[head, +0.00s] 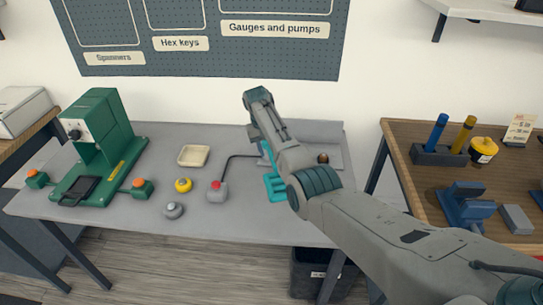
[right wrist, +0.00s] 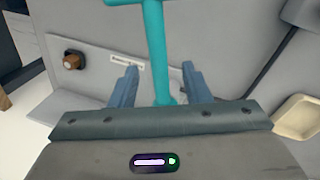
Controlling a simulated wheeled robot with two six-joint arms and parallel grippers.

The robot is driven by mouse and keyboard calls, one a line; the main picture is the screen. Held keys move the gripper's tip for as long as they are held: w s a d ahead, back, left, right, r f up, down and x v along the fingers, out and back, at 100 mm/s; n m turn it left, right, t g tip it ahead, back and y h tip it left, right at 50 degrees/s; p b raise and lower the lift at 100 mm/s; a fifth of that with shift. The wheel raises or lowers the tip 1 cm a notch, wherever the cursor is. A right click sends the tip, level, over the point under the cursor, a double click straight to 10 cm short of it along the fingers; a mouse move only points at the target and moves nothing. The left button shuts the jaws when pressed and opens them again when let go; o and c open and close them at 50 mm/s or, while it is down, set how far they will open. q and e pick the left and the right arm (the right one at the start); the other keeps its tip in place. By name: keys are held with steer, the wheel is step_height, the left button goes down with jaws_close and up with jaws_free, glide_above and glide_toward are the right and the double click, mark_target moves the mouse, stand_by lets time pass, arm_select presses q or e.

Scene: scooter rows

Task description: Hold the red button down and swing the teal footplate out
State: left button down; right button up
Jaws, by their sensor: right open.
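The red button (head: 217,184) sits on top of a small grey box on the grey bench, with a dark cable running from it to the right. In the right wrist view a teal bar of the footplate (right wrist: 155,45) runs between the two fingers of my right gripper (right wrist: 160,85). That gripper is open, with a gap on both sides of the bar. In the head view my right gripper (head: 265,150) is mostly hidden by its own arm. My left gripper is not in view.
A green machine (head: 103,135) stands at the left of the bench. A yellow button (head: 183,185), a grey button (head: 173,210) and a cream tray (head: 193,155) lie left of the grey box. A brown knob (right wrist: 72,60) is near the footplate. A wooden table (head: 400,155) stands right.

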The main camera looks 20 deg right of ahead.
step_height(320, 180, up, 7)
steer(key=a+b, duration=0.1)
steer(key=shift+a+f, duration=0.2)
